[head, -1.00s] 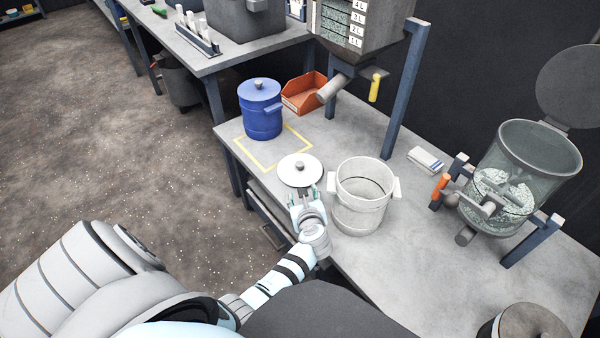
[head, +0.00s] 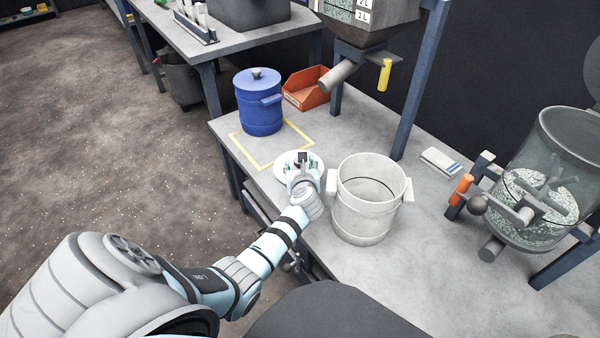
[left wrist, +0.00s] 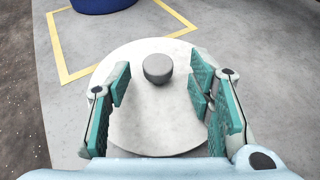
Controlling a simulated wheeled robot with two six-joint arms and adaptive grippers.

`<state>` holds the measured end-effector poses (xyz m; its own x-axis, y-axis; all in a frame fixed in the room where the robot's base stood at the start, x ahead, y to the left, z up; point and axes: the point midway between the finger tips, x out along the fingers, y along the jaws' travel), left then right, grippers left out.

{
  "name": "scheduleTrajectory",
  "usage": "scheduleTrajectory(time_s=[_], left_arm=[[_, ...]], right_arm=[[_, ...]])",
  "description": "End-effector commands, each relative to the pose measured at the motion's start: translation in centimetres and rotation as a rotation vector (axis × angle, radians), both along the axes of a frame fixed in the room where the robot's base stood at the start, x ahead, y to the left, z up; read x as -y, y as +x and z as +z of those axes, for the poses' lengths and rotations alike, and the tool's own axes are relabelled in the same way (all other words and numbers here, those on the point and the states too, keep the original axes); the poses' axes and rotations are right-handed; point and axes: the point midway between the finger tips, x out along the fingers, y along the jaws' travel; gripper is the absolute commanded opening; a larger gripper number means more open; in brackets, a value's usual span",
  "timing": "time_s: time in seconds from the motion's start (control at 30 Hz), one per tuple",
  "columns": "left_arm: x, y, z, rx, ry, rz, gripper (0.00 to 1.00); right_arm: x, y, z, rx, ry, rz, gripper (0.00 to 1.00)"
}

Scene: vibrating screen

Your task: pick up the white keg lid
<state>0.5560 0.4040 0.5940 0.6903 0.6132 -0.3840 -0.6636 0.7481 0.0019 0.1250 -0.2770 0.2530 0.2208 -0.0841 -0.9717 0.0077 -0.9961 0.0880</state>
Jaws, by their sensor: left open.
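The white keg lid (left wrist: 150,115) lies flat on the bench, a round disc with a grey knob (left wrist: 158,68) in its middle. In the head view the lid (head: 286,160) is mostly covered by my left gripper (head: 301,162). In the left wrist view my left gripper (left wrist: 160,88) is open above the lid, its teal finger pads on either side, with the knob a little beyond the fingertips and between their lines. Nothing is held. The open white keg (head: 366,222) stands upright to the right of the lid. My right gripper is not in view.
A blue lidded keg (head: 260,110) stands behind, by a yellow taped square (head: 242,150). An orange bin (head: 305,92), a dispenser spout (head: 337,76) with a blue post, and a glass-walled mixer (head: 545,165) are farther back and right.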

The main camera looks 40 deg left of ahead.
Motion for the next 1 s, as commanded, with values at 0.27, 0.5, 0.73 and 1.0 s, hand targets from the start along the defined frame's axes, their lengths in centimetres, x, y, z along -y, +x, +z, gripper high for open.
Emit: scheduleTrajectory(time_s=[0.27, 0.5, 0.73, 1.0], left_arm=[[-0.1, 0.0, -0.2, -0.005, -0.002, 0.000, 0.44], [-0.1, 0.0, -0.2, -0.004, -0.002, 0.001, 0.06], [-0.2, 0.0, -0.1, -0.003, -0.001, 0.001, 0.00], [-0.2, 0.0, 1.7, -0.002, -0.003, 0.003, 0.00]], right_arm=[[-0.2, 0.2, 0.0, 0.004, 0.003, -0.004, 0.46], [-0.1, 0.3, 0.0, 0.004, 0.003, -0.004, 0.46], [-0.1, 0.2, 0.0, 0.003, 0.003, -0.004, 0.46], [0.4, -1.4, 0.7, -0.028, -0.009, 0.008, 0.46]])
